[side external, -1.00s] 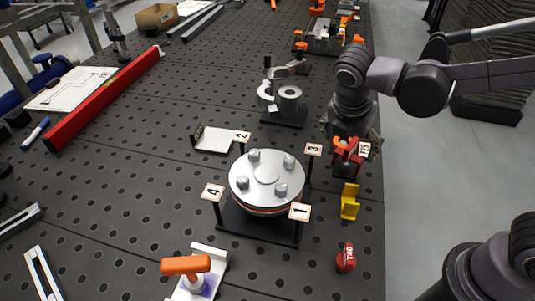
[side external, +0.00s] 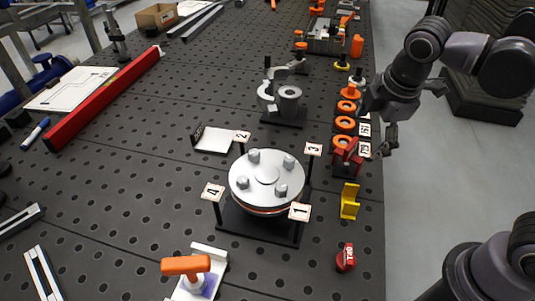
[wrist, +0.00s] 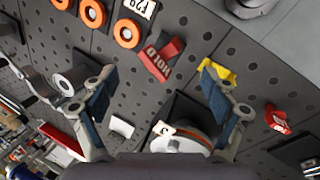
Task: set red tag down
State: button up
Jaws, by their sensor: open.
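A red tag lettered HOLD (wrist: 162,57) sits on the dark perforated table in the wrist view. In the side view this red piece (side external: 346,162) is at the table's right edge, at the near end of a row of orange rings. My gripper (side external: 388,142) is above and to the right of it, apart from it. In the wrist view my gripper (wrist: 157,72) has its two fingers spread wide, with nothing held between them. A smaller red item with white lettering (side external: 345,258) lies nearer the front; it also shows in the wrist view (wrist: 277,120).
A yellow bracket (side external: 349,202) stands just in front of the red tag. Orange rings (side external: 345,125) and white tags (side external: 364,149) are behind and beside it. A round flange (side external: 267,182) with numbered cards stands left. A grey fixture (side external: 288,100) is farther back.

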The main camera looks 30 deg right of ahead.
jog(key=s+d+f+m+t+y, duration=0.1)
jog(key=s+d+f+m+t, duration=0.1)
jog(key=m, duration=1.1)
jog(key=d+f+t, duration=0.1)
jog(key=d+t, duration=0.1)
jog(key=d, duration=0.1)
jog(key=shift+s+f+m+y, duration=0.15)
jog(key=shift+f+m+y, duration=0.15)
jog(key=shift+f+m, duration=0.1)
